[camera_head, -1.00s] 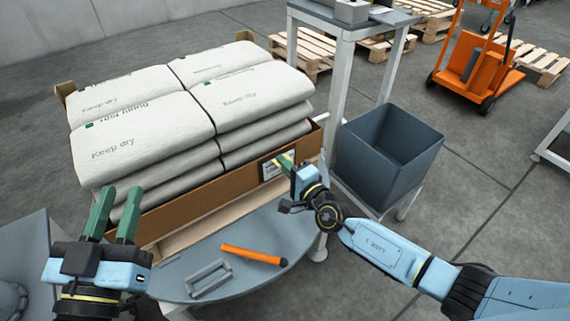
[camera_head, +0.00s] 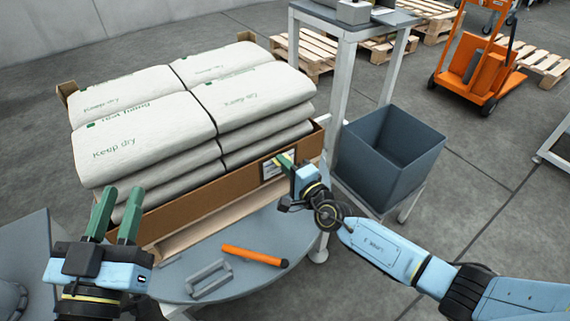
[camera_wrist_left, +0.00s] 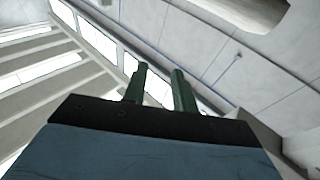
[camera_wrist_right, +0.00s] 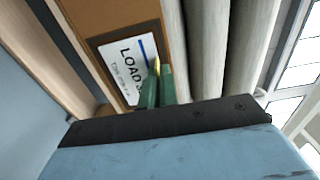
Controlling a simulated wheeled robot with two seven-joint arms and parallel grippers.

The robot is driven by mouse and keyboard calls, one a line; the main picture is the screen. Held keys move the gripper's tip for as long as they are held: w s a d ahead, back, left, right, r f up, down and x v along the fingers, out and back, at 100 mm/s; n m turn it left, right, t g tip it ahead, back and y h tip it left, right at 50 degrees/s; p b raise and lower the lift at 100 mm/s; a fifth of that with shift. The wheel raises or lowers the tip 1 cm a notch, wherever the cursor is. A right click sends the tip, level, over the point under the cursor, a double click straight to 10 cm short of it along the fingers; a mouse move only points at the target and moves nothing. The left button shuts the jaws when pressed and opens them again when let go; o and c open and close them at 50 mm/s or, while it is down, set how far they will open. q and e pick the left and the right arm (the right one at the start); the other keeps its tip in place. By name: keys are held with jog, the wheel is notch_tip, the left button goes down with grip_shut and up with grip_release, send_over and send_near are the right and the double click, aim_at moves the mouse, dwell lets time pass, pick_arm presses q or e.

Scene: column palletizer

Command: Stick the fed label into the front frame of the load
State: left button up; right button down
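The load is a stack of white sacks (camera_head: 140,130) in a brown cardboard tray (camera_head: 190,212). A dark frame (camera_wrist_right: 95,43) is on the tray's front wall. The white label (camera_wrist_right: 117,62), with "LOAD" print and a blue bar, lies over the frame's opening, apparently flat; it also shows in the head view (camera_head: 270,170). My right gripper (camera_head: 285,161) is at the label, its green fingers close together around a small yellow piece, seemingly a label tab. The fingers hide part of the label (camera_wrist_right: 160,75). My left gripper (camera_head: 119,205) is open and empty, left of the tray's front.
A grey round table (camera_head: 215,285) in front holds an orange-handled tool (camera_head: 254,256) and a grey handle-shaped bracket (camera_head: 208,279). A dark bin (camera_head: 390,150) and a tall stand (camera_head: 340,70) are to the right. An orange pallet truck (camera_head: 480,65) and pallets are farther back.

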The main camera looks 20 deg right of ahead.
jog(key=c, duration=1.6)
grip_release()
